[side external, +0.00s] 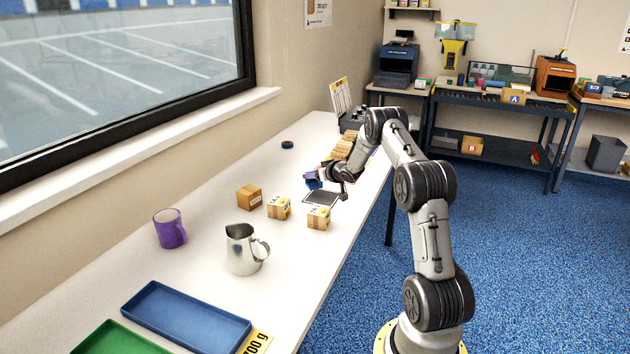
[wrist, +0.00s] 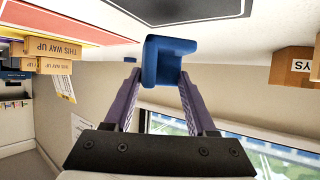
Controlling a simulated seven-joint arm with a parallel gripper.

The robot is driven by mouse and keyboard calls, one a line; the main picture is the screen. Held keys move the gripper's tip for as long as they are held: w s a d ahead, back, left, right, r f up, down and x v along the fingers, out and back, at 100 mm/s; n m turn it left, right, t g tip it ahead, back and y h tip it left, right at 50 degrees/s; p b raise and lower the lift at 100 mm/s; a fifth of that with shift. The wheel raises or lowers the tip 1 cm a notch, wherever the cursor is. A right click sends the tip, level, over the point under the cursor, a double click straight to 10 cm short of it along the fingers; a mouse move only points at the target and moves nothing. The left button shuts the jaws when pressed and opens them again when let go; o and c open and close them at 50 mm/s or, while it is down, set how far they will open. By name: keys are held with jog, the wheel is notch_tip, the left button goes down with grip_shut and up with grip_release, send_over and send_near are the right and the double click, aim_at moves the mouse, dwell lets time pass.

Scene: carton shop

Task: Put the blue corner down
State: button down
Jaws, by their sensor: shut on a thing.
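The blue corner (wrist: 163,62) is a small blue angled piece. In the wrist view it sits between the tips of my gripper (wrist: 160,82), whose two purple fingers are shut on it. In the side external view the blue corner (side external: 312,181) shows at the end of my gripper (side external: 318,177), above the white table. A dark-outlined square (side external: 321,197) lies on the table close by, just below and to the right of the blue corner in that view. I cannot tell how high the piece is above the table.
Small cartons (side external: 279,208) stand nearer the camera, with a steel jug (side external: 243,250), purple mug (side external: 170,229) and blue tray (side external: 186,314) beyond them toward the front. A dark ring-like object (side external: 288,145) lies near the wall. More cartons (side external: 345,146) stand behind my gripper.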

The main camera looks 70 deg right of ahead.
jog(key=shift+f, duration=1)
jog(key=shift+f, duration=0.15)
jog(key=shift+c, duration=1)
grip_release()
